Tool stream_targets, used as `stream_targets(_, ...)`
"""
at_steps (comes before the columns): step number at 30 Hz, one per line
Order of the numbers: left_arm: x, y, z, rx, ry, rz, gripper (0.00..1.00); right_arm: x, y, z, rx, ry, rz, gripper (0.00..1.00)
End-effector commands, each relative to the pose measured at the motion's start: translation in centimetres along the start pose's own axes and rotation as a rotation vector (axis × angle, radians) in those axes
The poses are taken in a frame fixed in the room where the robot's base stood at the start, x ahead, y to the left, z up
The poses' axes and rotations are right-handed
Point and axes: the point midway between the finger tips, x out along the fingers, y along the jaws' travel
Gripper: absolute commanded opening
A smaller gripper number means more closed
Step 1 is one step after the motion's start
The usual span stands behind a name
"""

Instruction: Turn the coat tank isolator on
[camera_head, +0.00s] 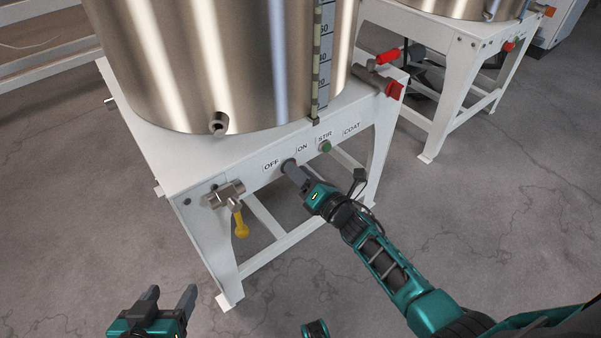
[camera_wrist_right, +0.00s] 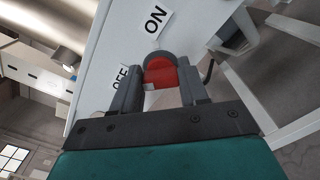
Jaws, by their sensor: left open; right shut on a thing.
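The coat tank (camera_head: 225,60) is a shiny steel cylinder on a white stand, with a "COAT" label (camera_head: 352,129) on the stand's front panel. The isolator (camera_wrist_right: 160,72) has a red handle on a dark round base, between the "OFF" label (camera_head: 271,165) and the "ON" label (camera_head: 302,147). My right gripper (camera_wrist_right: 157,85) is shut on the red handle, one finger on each side. In the head view the right gripper (camera_head: 290,169) covers the handle, and I cannot tell which setting it is at. My left gripper (camera_head: 171,293) is open and empty at the bottom left, away from the stand.
A green button (camera_head: 325,146) sits below the "STIR" label. A valve with a yellow handle (camera_head: 241,224) hangs at the panel's left end. A red-handled valve (camera_head: 389,57) is at the right corner. Another tank stand (camera_head: 455,50) is behind right. The floor in front is clear.

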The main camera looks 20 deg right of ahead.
Motion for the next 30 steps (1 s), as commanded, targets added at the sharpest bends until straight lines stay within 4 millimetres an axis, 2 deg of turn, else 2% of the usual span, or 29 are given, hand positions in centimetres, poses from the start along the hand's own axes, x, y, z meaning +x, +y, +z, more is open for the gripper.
stream_targets(11,-0.01,-0.04,-0.03,0.001,0.000,-0.001,0.63,0.00,-0.14,-0.09,0.228,0.003,0.001,0.13)
stream_targets(30,-0.20,-0.05,-0.21,0.001,-0.001,-0.002,0.63,0.01,-0.40,-0.27,0.835,0.004,0.000,0.13)
